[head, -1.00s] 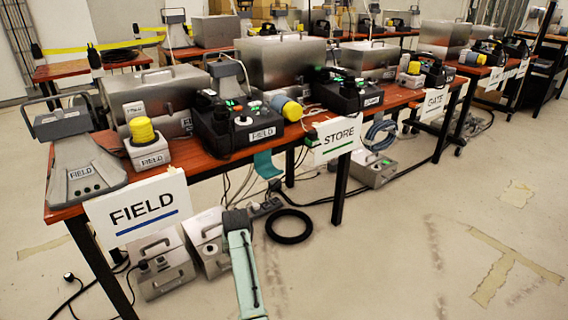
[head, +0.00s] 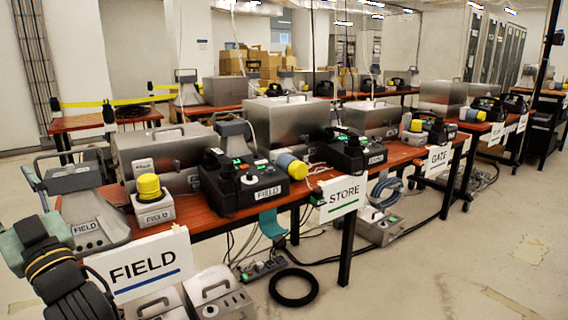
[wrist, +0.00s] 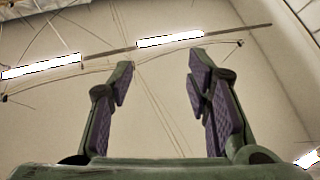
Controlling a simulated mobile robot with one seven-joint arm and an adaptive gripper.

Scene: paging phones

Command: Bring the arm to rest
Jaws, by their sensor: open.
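My gripper (wrist: 160,66) shows in the wrist view with its two fingers spread wide apart. The purple pads face each other and nothing is between them. Behind the fingers are the pale ceiling, hanging wires and bright strip lights, so the gripper points upward. In the head view, part of my arm (head: 52,265) stands at the lower left, dark with yellow bands and a pale green part. It is in front of the near end of the table and overlaps the grey FIELD unit. I cannot make out the fingers in the head view.
A long red-brown table (head: 210,222) carries phones, metal cases and lamps. FIELD (head: 144,268), STORE (head: 342,196) and GATE (head: 438,158) signs hang on its front. A black ring (head: 293,287) and metal boxes (head: 217,296) lie on the floor below. The floor at the right is clear.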

